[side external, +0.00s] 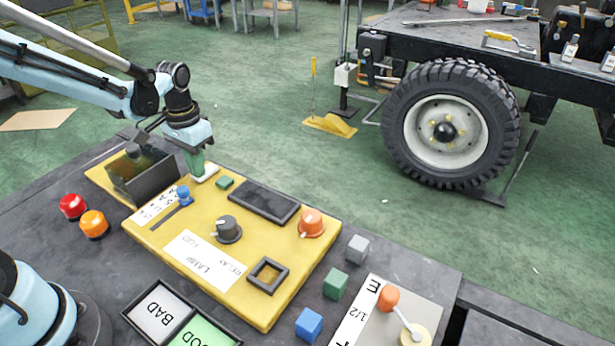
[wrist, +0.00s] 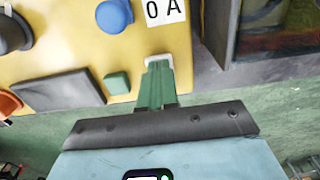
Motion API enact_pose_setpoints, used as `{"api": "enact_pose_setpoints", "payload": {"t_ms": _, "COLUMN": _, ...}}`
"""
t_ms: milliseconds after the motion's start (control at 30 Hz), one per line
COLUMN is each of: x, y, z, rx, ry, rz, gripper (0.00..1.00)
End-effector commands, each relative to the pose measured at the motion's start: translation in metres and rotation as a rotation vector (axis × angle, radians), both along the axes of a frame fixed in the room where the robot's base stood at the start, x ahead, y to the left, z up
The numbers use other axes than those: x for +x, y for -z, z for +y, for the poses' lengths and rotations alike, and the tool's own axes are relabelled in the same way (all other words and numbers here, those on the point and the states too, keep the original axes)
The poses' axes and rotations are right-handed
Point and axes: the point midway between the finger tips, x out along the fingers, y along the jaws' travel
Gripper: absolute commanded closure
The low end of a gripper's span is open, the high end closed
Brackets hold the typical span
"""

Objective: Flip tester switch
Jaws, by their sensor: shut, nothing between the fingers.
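The tester is a yellow panel (side external: 165,235) on the dark bench, also in the wrist view (wrist: 85,45). A white piece (side external: 207,173), possibly the switch, sits at its far edge; in the wrist view (wrist: 154,59) it is partly hidden by my fingers. My gripper (side external: 197,170) points down with its green fingers shut and empty. Its tips are at or just over the white piece; I cannot tell whether they touch. The wrist view shows the fingers (wrist: 155,84) together. A small green button (side external: 224,183) is beside them.
The panel carries a blue slider knob (side external: 183,195), a dark dial (side external: 226,230), an orange knob (side external: 311,224), a dark display (side external: 264,202) and a square frame (side external: 267,275). An open dark box (side external: 150,187) stands close left of my gripper. Loose cubes lie to the right.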

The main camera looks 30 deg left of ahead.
Motion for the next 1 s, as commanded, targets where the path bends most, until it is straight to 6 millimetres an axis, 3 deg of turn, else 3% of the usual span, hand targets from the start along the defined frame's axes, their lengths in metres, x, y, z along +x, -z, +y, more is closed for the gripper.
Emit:
{"api": "enact_pose_setpoints", "payload": {"t_ms": 267, "x": 0.000, "y": -0.001, "z": 0.000, "rx": 0.000, "ry": 0.000, "rz": -0.001, "gripper": 1.00}}
{"api": "enact_pose_setpoints", "payload": {"t_ms": 1000, "x": 0.000, "y": -0.054, "z": 0.000, "rx": 0.000, "ry": 0.000, "rz": 0.000, "gripper": 1.00}}
